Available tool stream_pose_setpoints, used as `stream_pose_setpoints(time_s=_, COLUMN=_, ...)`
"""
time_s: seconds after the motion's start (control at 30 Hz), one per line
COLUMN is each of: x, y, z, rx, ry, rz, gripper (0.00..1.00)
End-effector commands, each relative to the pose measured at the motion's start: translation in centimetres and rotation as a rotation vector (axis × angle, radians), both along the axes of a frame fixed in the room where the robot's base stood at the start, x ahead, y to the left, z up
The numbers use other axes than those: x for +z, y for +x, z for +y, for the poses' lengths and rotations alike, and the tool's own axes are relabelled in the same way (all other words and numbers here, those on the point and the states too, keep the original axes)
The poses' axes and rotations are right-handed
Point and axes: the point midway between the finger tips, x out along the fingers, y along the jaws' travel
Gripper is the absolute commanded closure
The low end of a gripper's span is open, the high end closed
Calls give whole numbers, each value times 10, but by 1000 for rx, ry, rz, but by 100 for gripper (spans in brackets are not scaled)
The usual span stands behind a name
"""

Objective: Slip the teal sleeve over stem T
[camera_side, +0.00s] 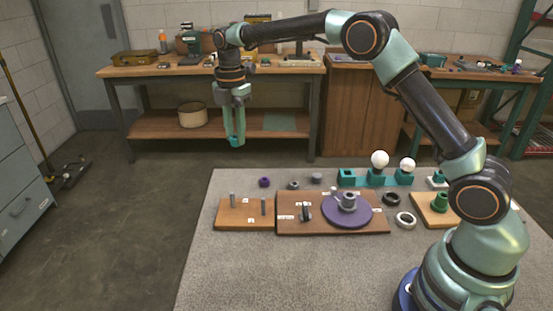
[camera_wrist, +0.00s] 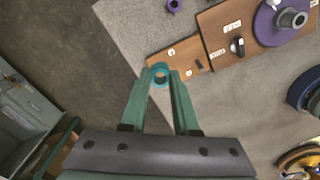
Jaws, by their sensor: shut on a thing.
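My gripper (camera_side: 234,142) hangs high at the left in the side view, well above the tabletop. In the wrist view my gripper (camera_wrist: 163,76) is shut on the teal sleeve (camera_wrist: 160,70), an open ring between the fingertips. In the side view the sleeve is hard to tell from the teal fingers. Two upright grey stems stand on the left wooden board (camera_side: 232,220): a left stem (camera_side: 233,199) and a right stem (camera_side: 263,206). Each has a small white label, too small to read, so I cannot tell which is stem T. In the wrist view the sleeve partly overlaps this board's near corner.
A larger board (camera_side: 295,224) adjoins on the right, with a purple disc (camera_side: 347,218) and a small dark switch (camera_side: 306,212). A purple ring (camera_side: 264,182) lies behind. White bulbs (camera_side: 380,159) stand on teal blocks at the back. The front of the tabletop is clear.

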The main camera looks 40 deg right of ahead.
Motion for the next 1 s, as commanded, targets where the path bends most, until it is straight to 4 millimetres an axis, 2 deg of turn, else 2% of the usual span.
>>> stream_pose_setpoints(time_s=0.4, x=-30, y=-70, z=10, rx=27, ry=0, rz=0, gripper=100)
stream_pose_setpoints(time_s=0.6, x=-41, y=-96, z=11, rx=35, ry=0, rz=0, gripper=100)
stream_pose_setpoints(time_s=0.77, x=-45, y=-104, z=11, rx=37, ry=0, rz=0, gripper=100)
stream_pose_setpoints(time_s=1.0, x=-59, y=-105, z=11, rx=37, ry=-1, rz=3, gripper=100)
